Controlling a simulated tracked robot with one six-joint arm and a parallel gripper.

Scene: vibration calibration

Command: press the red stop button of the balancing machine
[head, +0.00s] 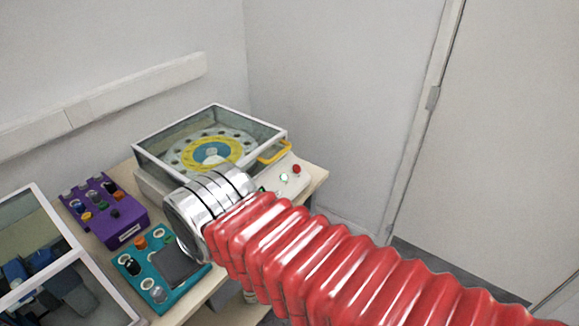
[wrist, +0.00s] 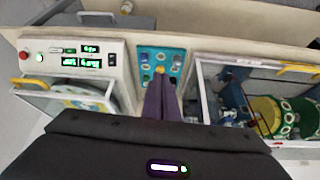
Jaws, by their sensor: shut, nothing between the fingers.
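The balancing machine has a clear framed lid with a yellow handle. In the head view its red stop button (head: 296,169) sits at the right end of the pale front panel (head: 272,187). The wrist view shows the red stop button (wrist: 23,55) at the far left, beside a white-green button and lit displays. My gripper (wrist: 160,78) is shut and empty, pointing at the teal control box (wrist: 178,58), well right of the red button in the wrist view. Whether the fingertips touch the box cannot be told. In the head view my silver wrist and red arm hide the fingers.
A purple knob box (head: 105,210) stands behind the teal box. Another lidded machine (head: 40,240) stands at the left; the wrist view shows its yellow handle and green parts inside. The machine's yellow handle (head: 274,151) projects near the red button. The table's front right corner is clear.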

